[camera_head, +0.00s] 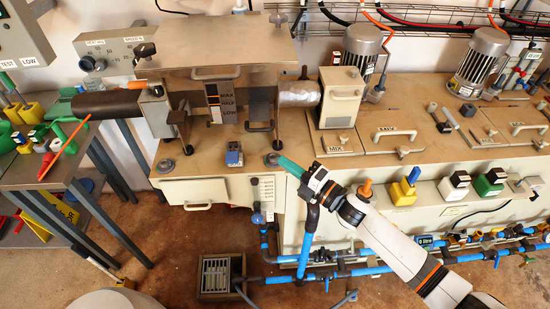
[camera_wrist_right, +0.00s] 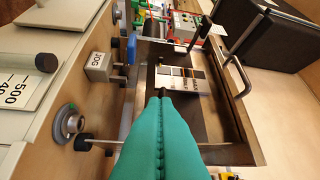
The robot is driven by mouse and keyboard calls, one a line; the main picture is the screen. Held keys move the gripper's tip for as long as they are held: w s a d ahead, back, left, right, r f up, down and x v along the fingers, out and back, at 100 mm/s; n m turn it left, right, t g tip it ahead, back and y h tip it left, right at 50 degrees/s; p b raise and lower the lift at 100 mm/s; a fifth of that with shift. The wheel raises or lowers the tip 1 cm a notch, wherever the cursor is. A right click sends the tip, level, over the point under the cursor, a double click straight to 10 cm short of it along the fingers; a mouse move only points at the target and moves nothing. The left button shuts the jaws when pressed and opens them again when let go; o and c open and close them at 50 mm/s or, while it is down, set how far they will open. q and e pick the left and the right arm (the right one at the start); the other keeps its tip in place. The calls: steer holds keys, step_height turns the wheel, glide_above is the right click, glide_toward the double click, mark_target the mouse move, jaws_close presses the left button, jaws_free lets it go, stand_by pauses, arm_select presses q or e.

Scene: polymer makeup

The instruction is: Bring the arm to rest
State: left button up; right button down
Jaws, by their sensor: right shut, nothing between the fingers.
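My right arm comes in from the lower right in the head view. Its gripper (camera_head: 282,161) has green fingers and points to the upper left, over the front edge of the beige machine (camera_head: 200,187). In the right wrist view the green fingers (camera_wrist_right: 163,95) are pressed together with nothing between them. A small blue-topped block (camera_head: 234,154) stands on the machine's ledge, left of the fingertips and apart from them. My left gripper is not in view.
The machine's metal cover (camera_head: 215,45) and a level gauge (camera_head: 213,100) stand beyond the gripper. A beige worktop (camera_head: 425,115) with lids and motors extends right. Blue pipes (camera_head: 370,271) run low in front. A cluttered side table (camera_head: 50,165) stands left; brown floor (camera_head: 150,235) is open between.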

steer(key=s+d+f+m+g+h, duration=0.1)
steer(key=s+d+f+m+h, duration=0.2)
steer(key=s+d+m+h, duration=0.5)
steer(key=s+d+f+m+h, duration=0.1)
steer(key=s+f+m+h, duration=0.25)
steer(key=m, duration=0.75)
steer(key=s+d+f+m+g+h, duration=0.15)
steer(key=s+m+g, duration=0.25)
steer(key=s, duration=0.6)
steer(key=s+d+f+m+g+h, duration=0.1)
steer(key=s+d+m+g, duration=0.3)
steer(key=s, duration=0.5)
step_height(320, 180, down, 26)
steer(key=s+a+g, duration=0.1)
steer(key=g, duration=0.1)
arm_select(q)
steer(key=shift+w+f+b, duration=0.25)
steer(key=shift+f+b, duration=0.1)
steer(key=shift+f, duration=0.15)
arm_select(e)
steer(key=s+d+f+g, duration=0.1)
steer(key=s+d+f, duration=0.1)
steer(key=s+f, duration=1.4)
steer(key=shift+s+d+n, duration=0.3)
steer(key=shift+s+d, duration=0.1)
steer(key=shift+f, duration=0.1)
